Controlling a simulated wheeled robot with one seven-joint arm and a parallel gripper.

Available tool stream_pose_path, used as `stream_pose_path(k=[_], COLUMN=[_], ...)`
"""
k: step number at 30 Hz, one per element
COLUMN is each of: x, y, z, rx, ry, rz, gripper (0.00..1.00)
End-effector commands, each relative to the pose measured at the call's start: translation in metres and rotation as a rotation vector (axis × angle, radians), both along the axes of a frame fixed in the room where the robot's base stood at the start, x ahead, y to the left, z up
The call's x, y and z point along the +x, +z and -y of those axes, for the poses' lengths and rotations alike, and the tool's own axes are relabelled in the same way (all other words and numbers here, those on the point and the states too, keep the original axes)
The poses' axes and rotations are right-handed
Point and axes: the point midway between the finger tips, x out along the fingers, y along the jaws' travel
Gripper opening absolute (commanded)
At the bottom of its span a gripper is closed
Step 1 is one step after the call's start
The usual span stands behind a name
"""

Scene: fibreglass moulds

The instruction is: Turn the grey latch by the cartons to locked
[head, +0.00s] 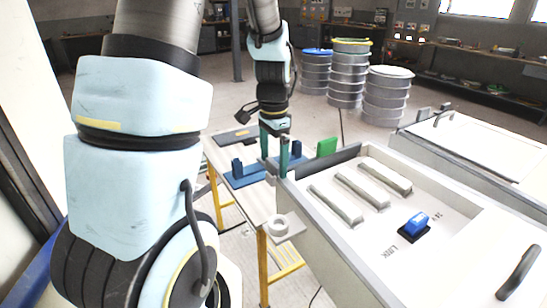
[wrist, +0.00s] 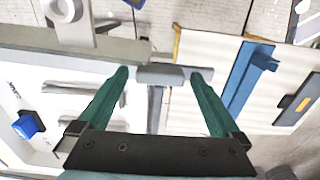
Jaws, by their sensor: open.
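My gripper (head: 275,155) is open, with two green fingers, over the far left corner of the pale open-topped box. In the wrist view my gripper (wrist: 161,74) has a short grey bar (wrist: 160,76) between its fingertips, with a stem running towards the palm. This bar may be the grey latch; no locked marking can be read on it. I cannot tell whether the fingers touch it. In the head view my fingers and the box wall hide most of that spot. No cartons can be made out for certain.
The box holds several long grey bars (head: 336,204) and a blue switch (head: 417,221). A green block (head: 327,147) stands by its far wall. A blue bracket (head: 244,176) lies on the table at the left. A pale ring (head: 279,223) sits at the box's left side.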

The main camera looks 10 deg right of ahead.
Motion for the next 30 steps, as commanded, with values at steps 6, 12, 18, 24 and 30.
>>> stream_pose_path(k=[6,12,18,24,30], x=[-0.0001,-0.0001,-0.0001,-0.0001,-0.0001], y=[-0.0011,-0.0010,-0.0009,-0.0008,-0.0007], z=[0.0000,0.0000,0.0000,0.0000,0.0000], rx=[0.000,0.000,0.000,0.000,0.000], ry=[0.000,0.000,0.000,0.000,0.000], rz=[0.000,0.000,0.000,0.000,0.000], gripper=[1.00,0.82,0.59,0.37,0.14])
